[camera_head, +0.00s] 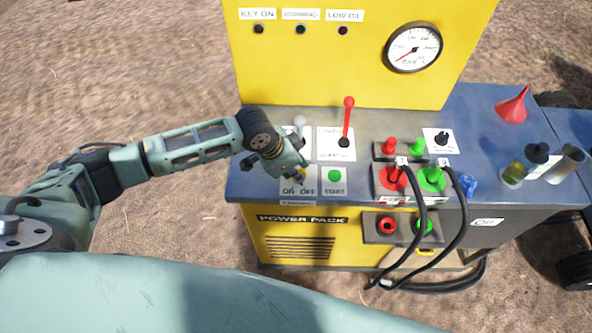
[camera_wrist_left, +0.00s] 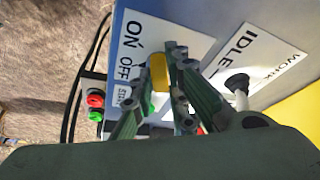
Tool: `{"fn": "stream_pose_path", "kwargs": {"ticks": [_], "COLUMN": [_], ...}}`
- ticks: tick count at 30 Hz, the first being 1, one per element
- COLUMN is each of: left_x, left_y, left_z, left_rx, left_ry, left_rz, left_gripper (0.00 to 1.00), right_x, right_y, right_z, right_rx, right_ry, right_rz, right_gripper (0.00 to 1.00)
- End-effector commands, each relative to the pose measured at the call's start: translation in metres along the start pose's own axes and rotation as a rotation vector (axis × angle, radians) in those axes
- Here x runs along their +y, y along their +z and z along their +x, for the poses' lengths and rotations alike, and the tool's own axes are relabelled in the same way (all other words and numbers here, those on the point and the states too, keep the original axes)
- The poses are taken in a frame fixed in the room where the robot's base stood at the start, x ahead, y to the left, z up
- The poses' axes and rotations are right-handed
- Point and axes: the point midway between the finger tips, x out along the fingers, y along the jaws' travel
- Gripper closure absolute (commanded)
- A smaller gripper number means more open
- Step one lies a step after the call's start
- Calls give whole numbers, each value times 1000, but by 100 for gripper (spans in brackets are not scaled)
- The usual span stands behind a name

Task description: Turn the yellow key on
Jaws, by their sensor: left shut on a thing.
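The yellow key (camera_wrist_left: 159,72) sits by the white ON/OFF label (camera_wrist_left: 135,45) in the left wrist view. My left gripper (camera_wrist_left: 163,85) has its fingers closed around the key from both sides. In the head view, my left gripper (camera_head: 299,176) reaches down to the ON/OFF label (camera_head: 292,190) on the blue panel top, and a small bit of yellow shows at its fingertips. The lower part of the key is hidden by the fingers. The KEY ON lamp (camera_head: 259,29) on the yellow back panel looks dark. My right gripper is not in view.
The green START button (camera_head: 335,175) is just right of the gripper. A red lever (camera_head: 347,120) stands behind it. Red and green couplings with black hoses (camera_head: 462,215) are further right. A red funnel (camera_head: 513,105) and bottles stand at the far right.

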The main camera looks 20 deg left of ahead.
Motion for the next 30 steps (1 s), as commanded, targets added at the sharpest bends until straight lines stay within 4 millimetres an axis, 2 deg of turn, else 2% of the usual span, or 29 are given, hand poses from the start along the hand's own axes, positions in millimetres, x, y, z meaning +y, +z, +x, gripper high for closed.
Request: {"fn": "stream_pose_path", "kwargs": {"ticks": [11, 30], "left_x": [-3, -6], "left_y": [-1, -4], "left_z": [1, 3], "left_rx": [2, 3], "left_ry": [111, 321], "left_rz": [265, 774], "left_gripper": [100, 100], "right_x": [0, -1], "right_y": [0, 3], "right_z": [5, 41], "right_rx": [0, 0], "right_ry": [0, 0], "right_rz": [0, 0], "right_gripper": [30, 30]}}
